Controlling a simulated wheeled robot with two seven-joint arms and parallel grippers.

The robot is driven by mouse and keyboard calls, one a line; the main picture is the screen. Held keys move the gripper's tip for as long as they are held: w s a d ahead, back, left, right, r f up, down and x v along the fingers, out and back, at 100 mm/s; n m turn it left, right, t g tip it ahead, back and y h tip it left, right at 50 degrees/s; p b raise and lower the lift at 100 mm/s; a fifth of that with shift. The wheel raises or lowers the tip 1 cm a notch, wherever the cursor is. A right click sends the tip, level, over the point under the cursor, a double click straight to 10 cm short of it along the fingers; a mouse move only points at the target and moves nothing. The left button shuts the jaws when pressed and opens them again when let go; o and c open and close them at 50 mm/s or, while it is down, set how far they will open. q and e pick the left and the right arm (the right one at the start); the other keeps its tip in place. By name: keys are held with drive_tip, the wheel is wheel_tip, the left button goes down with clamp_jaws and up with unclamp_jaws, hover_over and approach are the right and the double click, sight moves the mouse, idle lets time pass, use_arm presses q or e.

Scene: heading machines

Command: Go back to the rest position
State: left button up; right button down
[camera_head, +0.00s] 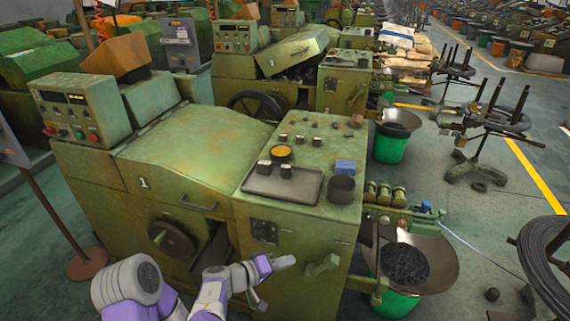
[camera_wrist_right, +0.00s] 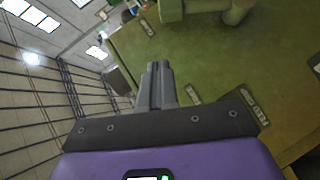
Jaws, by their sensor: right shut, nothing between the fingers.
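My right gripper (camera_head: 287,261) is at the lower middle of the head view, in front of the green heading machine marked 1 (camera_head: 185,150). It points to the right, near the machine's front face. In the right wrist view its fingers (camera_wrist_right: 158,68) are together with nothing between them. Behind them a worn green machine panel (camera_wrist_right: 215,60) fills much of that view. My purple and grey arm comes in from the bottom of the head view. My left gripper is not in view.
A green bucket with a wide pan of dark parts (camera_head: 405,265) stands to the right. A handle (camera_head: 322,264) juts from the machine front. Wire coils (camera_head: 548,255) stand at the far right.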

drive_tip(key=s+d+f+g+y, duration=0.3)
drive_tip(key=d+f+g, duration=0.2)
drive_tip(key=d+f, duration=0.5)
drive_tip(key=s+d+f+g+y, duration=0.3)
drive_tip(key=s+f+g+y, duration=0.15)
drive_tip(key=s+f, duration=0.8)
drive_tip(key=s+a+f+m+t+y, duration=0.1)
drive_tip(key=s+a+m+t+y, duration=0.1)
drive_tip(key=s+m+y, duration=0.3)
drive_tip(key=s+a+y, duration=0.1)
drive_tip(key=s+y, duration=0.3)
drive_tip(key=s, duration=0.1)
drive_tip(key=shift+a+f, duration=0.25)
drive_tip(key=shift+f, duration=0.05)
